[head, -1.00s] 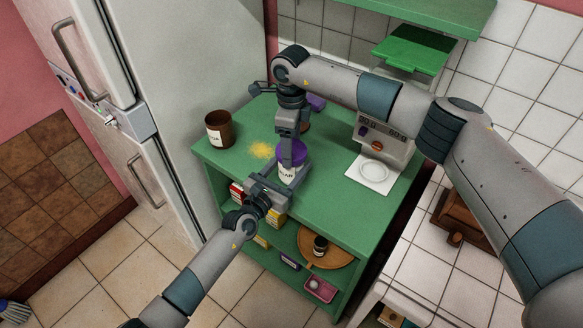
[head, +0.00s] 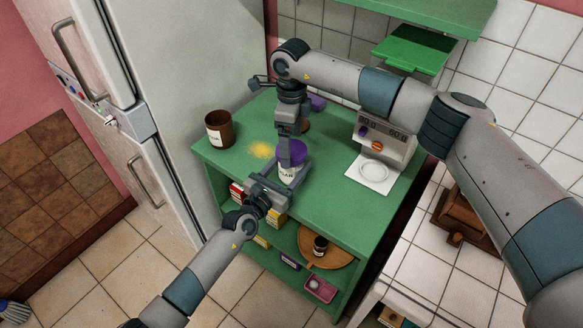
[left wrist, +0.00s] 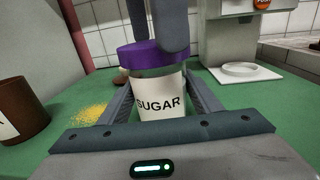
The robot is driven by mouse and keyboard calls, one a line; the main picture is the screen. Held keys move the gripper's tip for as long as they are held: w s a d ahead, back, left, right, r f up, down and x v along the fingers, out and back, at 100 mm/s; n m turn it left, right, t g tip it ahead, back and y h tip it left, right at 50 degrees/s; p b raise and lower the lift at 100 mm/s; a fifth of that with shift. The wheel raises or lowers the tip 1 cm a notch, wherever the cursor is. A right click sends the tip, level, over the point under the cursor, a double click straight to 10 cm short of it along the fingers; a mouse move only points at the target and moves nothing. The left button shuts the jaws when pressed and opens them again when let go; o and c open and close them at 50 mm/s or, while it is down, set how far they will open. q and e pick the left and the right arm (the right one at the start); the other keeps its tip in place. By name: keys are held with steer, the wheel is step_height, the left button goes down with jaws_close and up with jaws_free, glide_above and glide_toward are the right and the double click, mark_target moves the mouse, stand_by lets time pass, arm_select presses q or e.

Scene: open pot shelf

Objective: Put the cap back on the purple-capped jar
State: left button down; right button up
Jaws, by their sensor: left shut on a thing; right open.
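The sugar jar (left wrist: 160,104) is clear with a white label and stands on the green counter. The purple cap (left wrist: 145,56) sits on its mouth; I cannot tell whether it is fully seated. The cap also shows in the head view (head: 297,150). My left gripper (head: 287,178) is shut around the jar's body, one finger on each side. My right gripper (head: 290,160) comes down from above at the cap, its jaws open. In the left wrist view, its fingers (left wrist: 172,28) hide part of the cap.
A brown labelled canister (head: 219,129) stands left, beside spilled yellow powder (head: 262,150). Another purple item (head: 317,102) is partly hidden behind my right gripper. A grey appliance (head: 386,140) with a white plate (head: 373,172) stands right. The counter's front right is clear.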

step_height(320, 180, up, 11)
steer(key=shift+f, duration=0.2)
stand_by(0.3)
arm_select(q)
steer(key=c, duration=0.5)
jaws_free()
steer(key=shift+s, duration=0.1)
steer(key=b+v, duration=0.2)
steer(key=v, duration=1.5)
steer(key=shift+a+b, duration=0.1)
steer(key=shift+b, duration=0.25)
arm_select(e)
step_height(320, 180, down, 3)
steer(key=shift+r, duration=0.15)
arm_select(q)
steer(key=shift+s, duration=0.1)
